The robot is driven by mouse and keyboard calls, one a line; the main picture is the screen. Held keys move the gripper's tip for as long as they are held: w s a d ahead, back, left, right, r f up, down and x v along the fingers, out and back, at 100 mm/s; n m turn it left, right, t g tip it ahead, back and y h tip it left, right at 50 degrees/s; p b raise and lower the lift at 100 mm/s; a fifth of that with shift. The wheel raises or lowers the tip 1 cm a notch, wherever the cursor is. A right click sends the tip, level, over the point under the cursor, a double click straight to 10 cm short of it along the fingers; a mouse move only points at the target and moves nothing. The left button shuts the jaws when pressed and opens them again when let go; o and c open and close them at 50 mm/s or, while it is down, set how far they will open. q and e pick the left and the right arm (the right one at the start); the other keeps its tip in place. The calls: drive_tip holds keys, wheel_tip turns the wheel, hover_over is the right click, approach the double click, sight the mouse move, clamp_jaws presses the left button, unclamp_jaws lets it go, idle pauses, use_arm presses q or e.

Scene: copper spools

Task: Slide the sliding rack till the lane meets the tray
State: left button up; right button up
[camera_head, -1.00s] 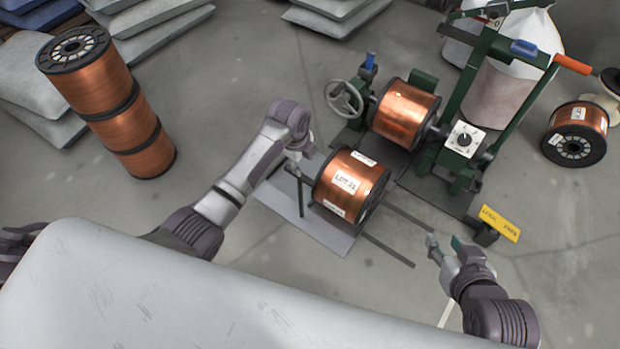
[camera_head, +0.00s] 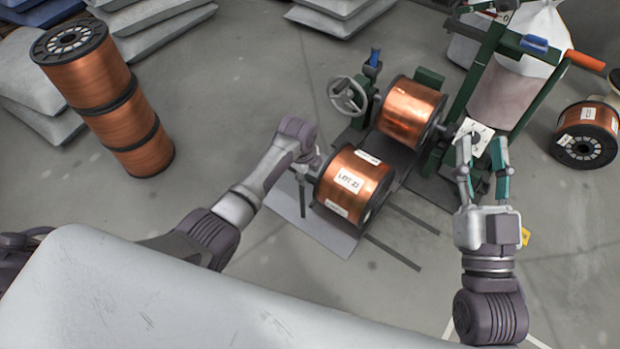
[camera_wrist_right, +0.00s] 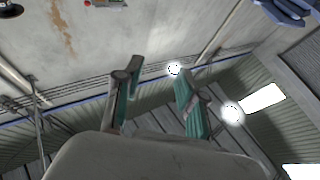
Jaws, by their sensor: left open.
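No sliding rack, lane or tray is plain to make out in the head view. A copper spool with white labels (camera_head: 351,186) lies on its side over a grey floor plate (camera_head: 318,229) and dark rails (camera_head: 395,252). My left gripper (camera_head: 307,170) is at this spool's left end, open; its fingers are small and partly hidden, and I cannot tell whether they touch it. My right gripper (camera_head: 481,150) is open and empty, raised in front of the green machine. Its two spread fingers also show in the right wrist view (camera_wrist_right: 154,78), with nothing between them.
A green machine (camera_head: 466,100) with a handwheel (camera_head: 347,96) and a second copper spool (camera_head: 410,112) stands behind. Stacked spools (camera_head: 122,118) stand at left, another spool (camera_head: 588,132) at right. A pale padded surface (camera_head: 150,295) fills the front. Floor between is clear.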

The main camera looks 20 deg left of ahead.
use_arm(q)
drive_tip(key=shift+w+d+f+b, duration=0.15)
drive_tip(key=shift+f+b, duration=0.15)
drive_tip(key=shift+f, duration=0.3)
drive_tip(key=shift+w+a+f+b, duration=0.1)
drive_tip(key=shift+f+b, duration=0.15)
drive_tip(key=shift+f, duration=0.55)
use_arm(e)
drive_tip(key=s+r+t+y, duration=0.1)
drive_tip(key=s+r+t, duration=0.3)
drive_tip(key=r, duration=0.1)
drive_tip(key=shift+r+y, duration=0.15)
drive_tip(key=shift+y, duration=0.15)
use_arm(q)
drive_tip(key=shift+c, duration=0.3)
use_arm(e)
drive_tip(key=shift+d, duration=0.1)
use_arm(q)
clamp_jaws()
